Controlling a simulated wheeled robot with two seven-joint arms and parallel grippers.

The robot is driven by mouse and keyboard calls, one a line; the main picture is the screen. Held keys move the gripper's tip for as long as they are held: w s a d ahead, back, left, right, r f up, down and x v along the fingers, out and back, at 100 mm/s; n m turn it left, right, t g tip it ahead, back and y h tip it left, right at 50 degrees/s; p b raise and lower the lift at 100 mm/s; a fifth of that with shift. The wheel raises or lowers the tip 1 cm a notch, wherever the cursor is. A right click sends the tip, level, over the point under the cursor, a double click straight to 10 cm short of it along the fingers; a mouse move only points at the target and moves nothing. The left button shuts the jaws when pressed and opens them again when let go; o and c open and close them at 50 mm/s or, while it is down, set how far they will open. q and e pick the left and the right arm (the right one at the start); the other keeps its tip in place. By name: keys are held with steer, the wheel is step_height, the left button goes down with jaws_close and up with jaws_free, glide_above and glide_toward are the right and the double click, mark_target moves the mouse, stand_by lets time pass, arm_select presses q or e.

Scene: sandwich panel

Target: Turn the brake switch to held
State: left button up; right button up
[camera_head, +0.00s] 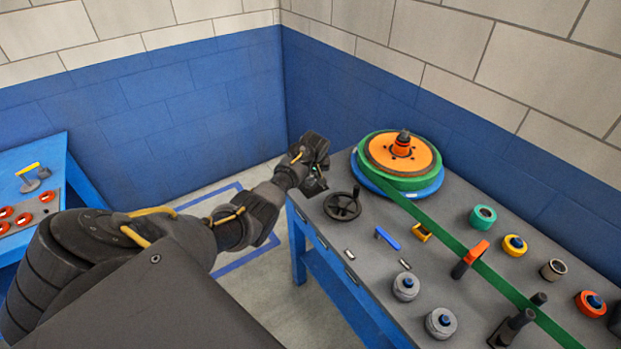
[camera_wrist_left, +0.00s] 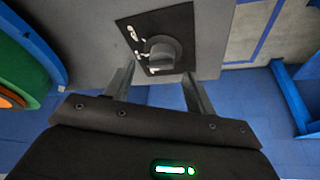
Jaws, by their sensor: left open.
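The brake switch shows in the left wrist view as a grey round knob (camera_wrist_left: 162,53) on a black square plate (camera_wrist_left: 182,22) with small white markings, too small to read. Which marking the knob points to I cannot tell. My left gripper (camera_head: 318,186) is at the near left corner of the grey table in the head view, where it and the wrist hide the switch. In the left wrist view its two fingers (camera_wrist_left: 158,88) are apart, with the knob beyond and between their tips, and nothing held. My right gripper is not in view.
The grey panel table (camera_head: 465,215) holds a black handwheel (camera_head: 343,205) just right of my left gripper. Behind it stands an orange and green reel (camera_head: 425,158) with a green strap running right. A blue lever (camera_head: 387,238) and several knobs lie further right. A blue bench (camera_head: 50,150) stands at left.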

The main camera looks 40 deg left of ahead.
mark_target(310, 178)
arm_select(q)
steer(key=x, duration=0.2)
steer(key=shift+a+f, duration=0.2)
steer(key=shift+f, duration=0.1)
steer(key=shift+w+a+f+b, duration=0.2)
steer(key=shift+f+b, duration=0.2)
steer(key=shift+f, duration=0.4)
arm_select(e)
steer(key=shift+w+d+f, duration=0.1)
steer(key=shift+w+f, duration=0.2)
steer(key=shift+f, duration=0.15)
arm_select(q)
steer(key=shift+a, duration=0.1)
steer(key=c, duration=1)
steer(key=shift+o, duration=0.2)
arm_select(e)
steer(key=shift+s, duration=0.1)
